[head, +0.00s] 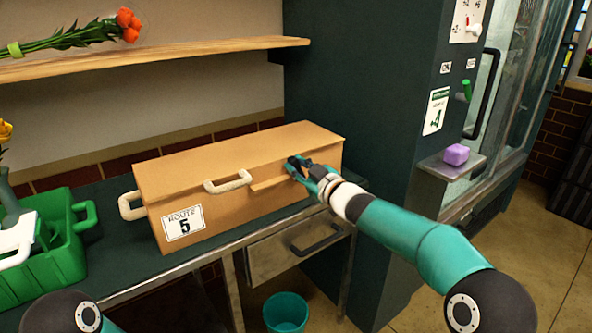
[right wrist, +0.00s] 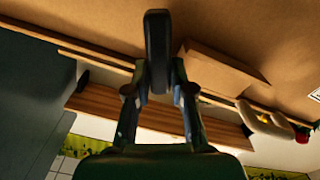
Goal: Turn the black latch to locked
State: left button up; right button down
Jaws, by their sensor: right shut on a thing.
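A long tan box (head: 225,170) lies on the dark bench, with its lid down. The black latch (right wrist: 157,40) is a short rounded bar by the box's front. It runs upright in the right wrist view. My right gripper (head: 304,168) is at the right part of the box front and is shut on the latch, one finger on each side (right wrist: 158,78). In the head view the fingers largely cover the latch, and I cannot read its locked or unlocked position. My left gripper is out of view.
A pale handle (head: 228,182) is on the box front, with another at its left end. A green crate (head: 62,210) stands to the left. A shelf (head: 170,55) with orange flowers is above. A purple block (head: 456,154) sits on a ledge at right.

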jog(key=shift+f+n+b, duration=0.1)
jog(key=shift+n+b, duration=0.25)
jog(key=shift+n, duration=0.65)
jog(key=c, duration=1)
grip_release()
jog(key=shift+s+a, duration=0.1)
jog(key=shift+s, duration=0.1)
jog(key=v, duration=1.2)
